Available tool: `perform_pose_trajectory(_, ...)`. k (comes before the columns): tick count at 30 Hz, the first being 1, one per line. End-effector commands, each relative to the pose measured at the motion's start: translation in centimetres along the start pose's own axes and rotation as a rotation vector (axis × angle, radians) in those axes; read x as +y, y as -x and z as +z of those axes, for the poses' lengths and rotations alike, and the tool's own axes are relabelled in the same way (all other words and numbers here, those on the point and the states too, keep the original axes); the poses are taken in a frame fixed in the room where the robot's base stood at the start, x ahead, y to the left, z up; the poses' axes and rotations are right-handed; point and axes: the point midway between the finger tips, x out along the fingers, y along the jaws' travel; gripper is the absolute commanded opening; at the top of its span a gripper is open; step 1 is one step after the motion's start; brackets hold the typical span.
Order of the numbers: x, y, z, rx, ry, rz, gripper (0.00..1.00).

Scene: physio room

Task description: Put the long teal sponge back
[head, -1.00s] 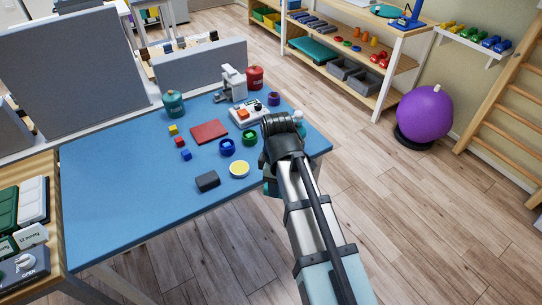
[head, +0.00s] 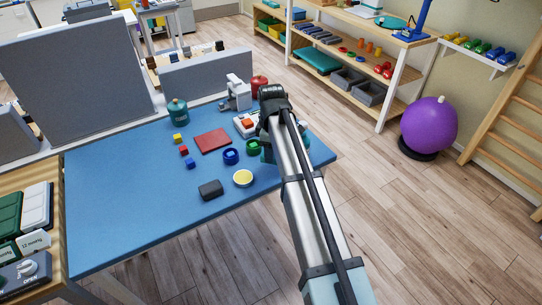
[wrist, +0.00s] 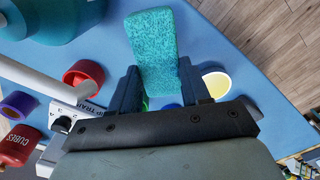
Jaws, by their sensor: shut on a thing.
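My gripper (wrist: 158,92) is shut on the long teal sponge (wrist: 154,45) in the wrist view. The sponge has a rough, mottled face and sticks out beyond the dark fingers, with blue table below it. In the head view my gripper (head: 272,105) is over the right part of the blue table (head: 120,200), near the white device. A teal patch shows just left of my arm there, but I cannot tell whether it is the sponge; my arm hides much of that area.
A teal canister (head: 178,112), red mat (head: 213,141), blue ring (head: 231,156), yellow disc (head: 243,178) and dark block (head: 210,190) stand on the table. A wooden shelf (head: 405,42) with bins is at back right. A purple ball (head: 430,125) stands right; floor between is clear.

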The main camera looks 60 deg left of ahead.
Motion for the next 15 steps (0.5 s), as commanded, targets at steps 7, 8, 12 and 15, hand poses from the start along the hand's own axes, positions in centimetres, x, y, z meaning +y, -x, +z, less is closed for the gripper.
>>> perform_pose_trajectory(7, 0.9, -0.8, -0.3, 0.0, 0.0, -0.001, 0.18)
perform_pose_trajectory(8, 0.9, -1.2, -0.3, 0.0, 0.0, 0.0, 0.18)
perform_pose_trajectory(12, 0.8, -2.9, -0.3, -0.001, 0.0, -0.001, 0.18)
perform_pose_trajectory(15, 0.9, -3.5, -0.3, 0.0, 0.0, 0.0, 0.18)
